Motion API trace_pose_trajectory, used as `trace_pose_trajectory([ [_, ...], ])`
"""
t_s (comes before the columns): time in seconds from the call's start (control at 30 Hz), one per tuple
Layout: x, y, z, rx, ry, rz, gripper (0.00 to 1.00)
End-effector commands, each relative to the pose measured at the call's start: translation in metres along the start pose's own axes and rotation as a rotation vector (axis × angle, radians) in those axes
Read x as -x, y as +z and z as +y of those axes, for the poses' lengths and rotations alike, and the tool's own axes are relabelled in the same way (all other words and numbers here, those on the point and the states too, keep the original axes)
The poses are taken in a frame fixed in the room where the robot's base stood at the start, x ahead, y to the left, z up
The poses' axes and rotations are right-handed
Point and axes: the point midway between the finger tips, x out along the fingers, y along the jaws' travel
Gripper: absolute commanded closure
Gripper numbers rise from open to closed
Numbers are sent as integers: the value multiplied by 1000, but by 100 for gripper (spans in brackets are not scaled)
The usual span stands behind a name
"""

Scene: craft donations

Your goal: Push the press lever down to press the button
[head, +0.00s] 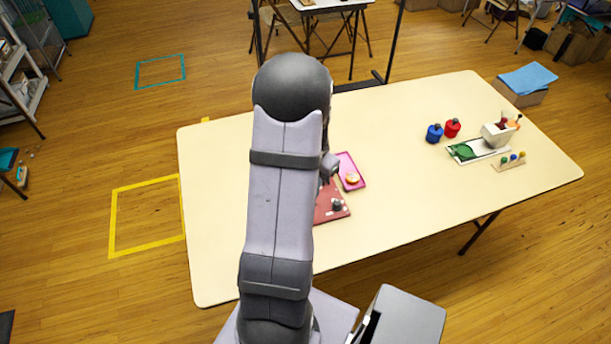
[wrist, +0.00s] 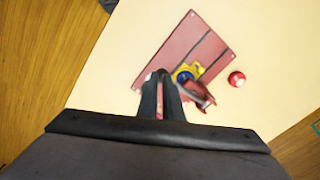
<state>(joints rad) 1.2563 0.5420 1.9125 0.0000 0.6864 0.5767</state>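A red-brown board (wrist: 198,48) lies on the table, and part of it shows in the head view (head: 325,215). On it is a yellow mount with a blue round part (wrist: 183,76). A dark reddish lever-like piece (wrist: 199,95) stands beside this mount, partly behind my fingers. My gripper (wrist: 162,76) is in front of the board in the wrist view, its dark fingers together with nothing seen held between the tips. I cannot tell whether it touches the lever. In the head view my arm hides most of the press.
A red and white round thing (wrist: 236,79) lies beside the board. A pink tray (head: 346,158) holds a small round thing. Blue (head: 434,133) and red (head: 452,128) jars, a white tray (head: 485,156) and a small rack (head: 508,165) stand at the right. The table's middle is clear.

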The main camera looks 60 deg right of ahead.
Motion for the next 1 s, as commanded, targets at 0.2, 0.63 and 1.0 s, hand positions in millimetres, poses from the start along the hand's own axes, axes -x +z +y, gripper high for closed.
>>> trace_pose_trajectory([
  [0.2, 0, 0, 0, 0, 1, -1, 94],
  [0.63, -8, 1, 2, 0, 1, -1, 94],
  [1.0, -9, 2, 2, 0, 2, -3, 94],
])
